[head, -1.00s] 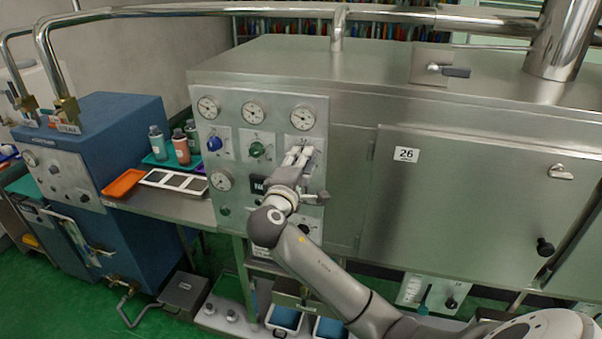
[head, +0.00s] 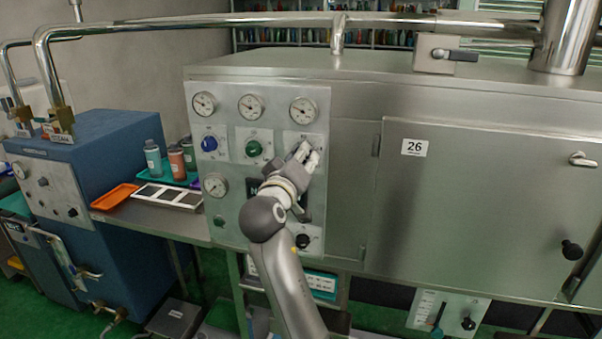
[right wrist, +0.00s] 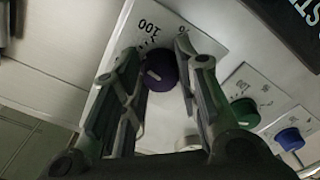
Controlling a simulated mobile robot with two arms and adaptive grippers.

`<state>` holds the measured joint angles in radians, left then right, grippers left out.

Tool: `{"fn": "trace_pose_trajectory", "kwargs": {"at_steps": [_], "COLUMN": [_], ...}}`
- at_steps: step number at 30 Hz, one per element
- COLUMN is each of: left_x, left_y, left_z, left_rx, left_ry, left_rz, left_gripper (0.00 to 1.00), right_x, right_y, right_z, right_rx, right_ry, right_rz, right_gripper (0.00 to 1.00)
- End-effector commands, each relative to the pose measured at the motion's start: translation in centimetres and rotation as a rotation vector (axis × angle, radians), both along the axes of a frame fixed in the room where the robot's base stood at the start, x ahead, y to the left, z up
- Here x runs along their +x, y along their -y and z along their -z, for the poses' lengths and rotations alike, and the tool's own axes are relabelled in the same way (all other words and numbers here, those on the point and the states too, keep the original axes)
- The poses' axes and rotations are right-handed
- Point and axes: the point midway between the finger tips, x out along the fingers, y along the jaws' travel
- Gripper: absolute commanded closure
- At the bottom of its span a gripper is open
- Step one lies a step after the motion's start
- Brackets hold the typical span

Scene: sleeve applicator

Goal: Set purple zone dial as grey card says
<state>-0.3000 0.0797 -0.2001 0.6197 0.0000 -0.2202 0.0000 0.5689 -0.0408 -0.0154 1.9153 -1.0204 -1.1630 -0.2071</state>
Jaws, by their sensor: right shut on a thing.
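The purple zone dial (right wrist: 160,74) sits on a white scale plate (right wrist: 150,32) in the right wrist view, with "100" printed beside it and a light pointer mark on its face. My right gripper (right wrist: 161,70) is shut on the dial, one finger on each side. In the head view my right gripper (head: 307,155) reaches the upper right of the control panel and hides the dial. I cannot make out a grey card in either view. My left gripper is not in view.
The panel (head: 230,128) also carries a blue dial (head: 209,143), a green dial (head: 253,148) and several gauges. A black knob (head: 302,241) is below my right gripper. An orange tray (head: 114,196) and bottles stand to the left. A door marked 26 (head: 414,147) is at the right.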

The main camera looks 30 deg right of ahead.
Motion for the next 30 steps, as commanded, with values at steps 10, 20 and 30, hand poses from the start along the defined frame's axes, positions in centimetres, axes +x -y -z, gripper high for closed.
{"fn": "trace_pose_trajectory", "kwargs": {"at_steps": [10,20,30], "left_x": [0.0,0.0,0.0], "left_y": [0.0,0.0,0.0], "left_z": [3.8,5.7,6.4], "left_rx": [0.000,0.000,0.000], "left_ry": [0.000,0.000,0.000], "left_rz": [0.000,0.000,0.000], "left_gripper": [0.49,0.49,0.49], "right_x": [0.1,0.2,0.2], "right_y": [-0.1,-0.2,-0.1], "right_z": [0.7,0.6,0.4], "right_rx": [0.213,0.355,0.417], "right_ry": [0.239,0.405,0.478], "right_rz": [-0.001,0.001,0.001], "right_gripper": [0.94,0.94,0.94]}}
